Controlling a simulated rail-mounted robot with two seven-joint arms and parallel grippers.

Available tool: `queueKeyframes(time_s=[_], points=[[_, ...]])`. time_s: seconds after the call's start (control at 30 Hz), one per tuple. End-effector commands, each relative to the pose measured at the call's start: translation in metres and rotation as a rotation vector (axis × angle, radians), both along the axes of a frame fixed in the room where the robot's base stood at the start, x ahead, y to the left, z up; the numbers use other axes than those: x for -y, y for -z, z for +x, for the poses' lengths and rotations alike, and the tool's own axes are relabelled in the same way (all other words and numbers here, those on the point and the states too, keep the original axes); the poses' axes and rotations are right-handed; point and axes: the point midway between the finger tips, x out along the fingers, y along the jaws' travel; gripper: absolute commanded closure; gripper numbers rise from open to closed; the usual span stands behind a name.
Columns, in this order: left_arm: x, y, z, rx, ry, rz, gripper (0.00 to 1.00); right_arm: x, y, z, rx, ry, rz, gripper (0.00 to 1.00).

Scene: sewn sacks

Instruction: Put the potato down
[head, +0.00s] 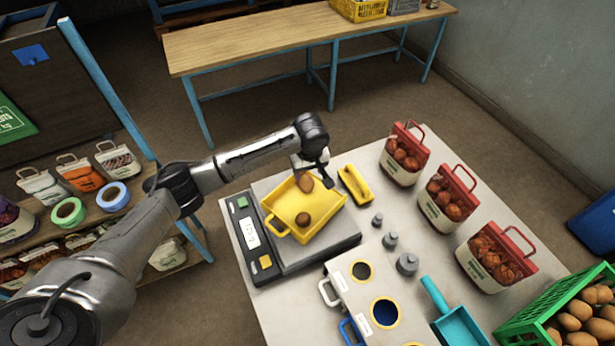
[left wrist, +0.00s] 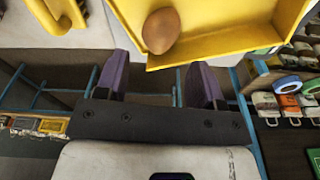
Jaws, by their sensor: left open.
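A yellow tray (head: 277,213) with side handles sits on the scale (head: 248,240). One brown potato (head: 305,183) is at the tray's far end, just below my left gripper (head: 312,170). A second potato (head: 303,220) lies in the tray nearer the front. In the left wrist view one potato (left wrist: 160,30) shows against the yellow tray (left wrist: 225,30), beyond the open fingers of my left gripper (left wrist: 158,68). Nothing is between those fingers. I cannot tell whether the far potato rests fully on the tray floor. My right gripper is not in view.
A yellow scoop (head: 355,185) lies right of the tray, with several grey weights (head: 390,240) nearby. Red-topped sacks (head: 448,200) line the table's right side. A green crate of potatoes (head: 570,310) and a teal scoop (head: 455,315) are at front right.

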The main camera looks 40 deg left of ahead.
Motion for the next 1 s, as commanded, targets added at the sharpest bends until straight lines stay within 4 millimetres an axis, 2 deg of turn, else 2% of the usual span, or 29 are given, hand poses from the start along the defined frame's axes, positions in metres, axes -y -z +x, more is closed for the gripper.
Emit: queueKeyframes(time_s=[0.1, 0.33, 1.0], points=[[0.002, -0.019, -0.001, 0.002, 0.000, -0.001, 0.38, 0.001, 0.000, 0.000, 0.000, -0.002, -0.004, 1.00], [0.004, -0.040, -0.002, 0.001, -0.001, -0.001, 0.38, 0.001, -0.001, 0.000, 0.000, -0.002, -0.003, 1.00], [0.005, -0.044, -0.003, 0.000, -0.001, 0.000, 0.38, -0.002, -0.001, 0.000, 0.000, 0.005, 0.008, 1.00]])
